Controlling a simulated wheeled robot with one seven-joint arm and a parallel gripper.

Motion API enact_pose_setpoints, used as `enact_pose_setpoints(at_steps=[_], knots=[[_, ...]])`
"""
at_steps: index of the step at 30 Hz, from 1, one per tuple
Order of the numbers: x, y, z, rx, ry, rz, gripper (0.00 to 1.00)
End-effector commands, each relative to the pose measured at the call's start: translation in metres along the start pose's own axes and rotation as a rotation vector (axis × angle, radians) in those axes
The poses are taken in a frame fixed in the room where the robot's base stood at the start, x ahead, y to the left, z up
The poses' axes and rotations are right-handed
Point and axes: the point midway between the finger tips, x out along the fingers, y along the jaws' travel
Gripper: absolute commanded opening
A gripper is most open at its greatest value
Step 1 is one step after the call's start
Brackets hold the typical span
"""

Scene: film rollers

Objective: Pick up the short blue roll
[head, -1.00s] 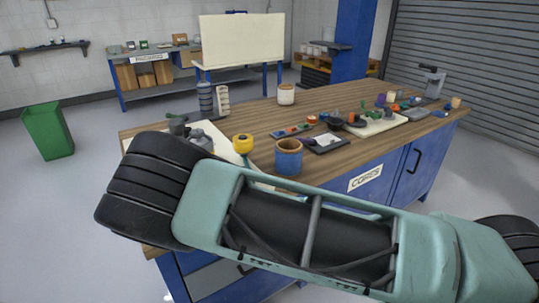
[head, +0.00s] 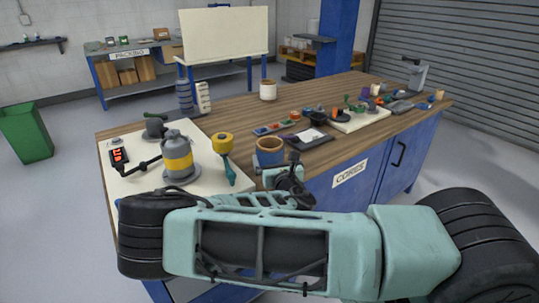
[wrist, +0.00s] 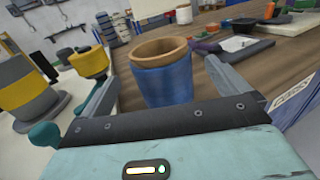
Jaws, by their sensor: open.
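The short blue roll (head: 269,153) stands upright at the front edge of the wooden bench, with a tan hollow core at its top. In the wrist view the blue roll (wrist: 163,85) appears between my two fingers. My gripper (head: 284,176) is open and empty, just in front of the roll. In the wrist view my gripper (wrist: 160,70) has one finger on each side of the roll, with gaps. I cannot tell how far the fingertips reach along its sides. The roll's lower front is hidden by my gripper.
A yellow roll on a teal-handled tool (head: 223,146) and a grey-and-yellow canister (head: 178,158) stand to the left on a pale mat (head: 210,183). A dark tray (head: 309,140) lies to the right. A white roll (head: 268,90) stands behind, with clear wood between.

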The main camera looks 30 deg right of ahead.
Motion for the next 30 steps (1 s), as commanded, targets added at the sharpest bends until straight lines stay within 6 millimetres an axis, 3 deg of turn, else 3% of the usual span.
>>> enact_pose_setpoints(at_steps=[10, 18, 27, 30], knots=[[0.031, 0.0, 0.004, 0.003, 0.0, -0.001, 1.0], [0.068, 0.001, 0.006, 0.003, 0.0, -0.001, 1.0], [0.072, 0.001, 0.005, 0.001, 0.0, -0.001, 1.0], [0.072, 0.001, 0.005, 0.001, 0.0, -0.001, 0.72]])
